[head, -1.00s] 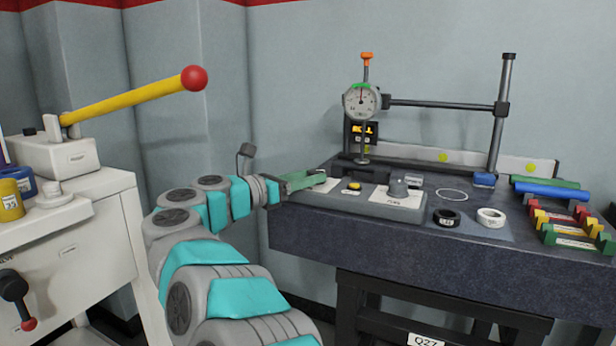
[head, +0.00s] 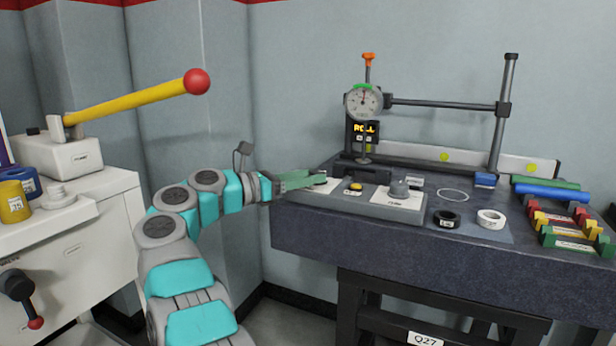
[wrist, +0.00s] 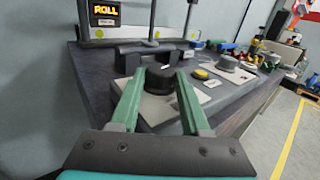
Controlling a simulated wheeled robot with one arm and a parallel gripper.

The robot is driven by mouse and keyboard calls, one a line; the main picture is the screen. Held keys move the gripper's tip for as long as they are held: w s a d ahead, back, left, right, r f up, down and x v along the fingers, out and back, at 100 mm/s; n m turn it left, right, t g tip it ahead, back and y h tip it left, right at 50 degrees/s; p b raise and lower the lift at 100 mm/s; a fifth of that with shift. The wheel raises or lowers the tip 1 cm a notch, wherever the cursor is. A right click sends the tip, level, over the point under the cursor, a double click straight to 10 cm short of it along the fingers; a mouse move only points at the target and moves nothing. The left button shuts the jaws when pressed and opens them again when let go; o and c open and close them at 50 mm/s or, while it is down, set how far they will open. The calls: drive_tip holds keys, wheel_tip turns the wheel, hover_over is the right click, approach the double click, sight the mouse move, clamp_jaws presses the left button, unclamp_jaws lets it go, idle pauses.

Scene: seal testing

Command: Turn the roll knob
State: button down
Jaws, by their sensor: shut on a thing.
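My gripper (head: 321,177) has green fingers and reaches the left end of the grey control box (head: 350,204). In the wrist view my gripper (wrist: 160,74) has one finger on each side of a dark round knob (wrist: 160,84) and is shut on it. The knob stands on a white plate whose label I cannot read. In the head view the fingers mostly hide this knob. The display (head: 364,128) reads ROLL; it also shows in the wrist view (wrist: 104,12).
Right of the held knob are a yellow button (head: 355,186) and a grey knob (head: 400,188). A dial gauge (head: 364,101) stands behind. A black ring (head: 446,218) and a white ring (head: 491,218) lie at the right. A lever machine (head: 75,215) stands left.

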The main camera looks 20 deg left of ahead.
idle(0.4)
drive_tip(key=shift+c, duration=1.9)
unclamp_jaws()
drive_tip(key=v, duration=0.8)
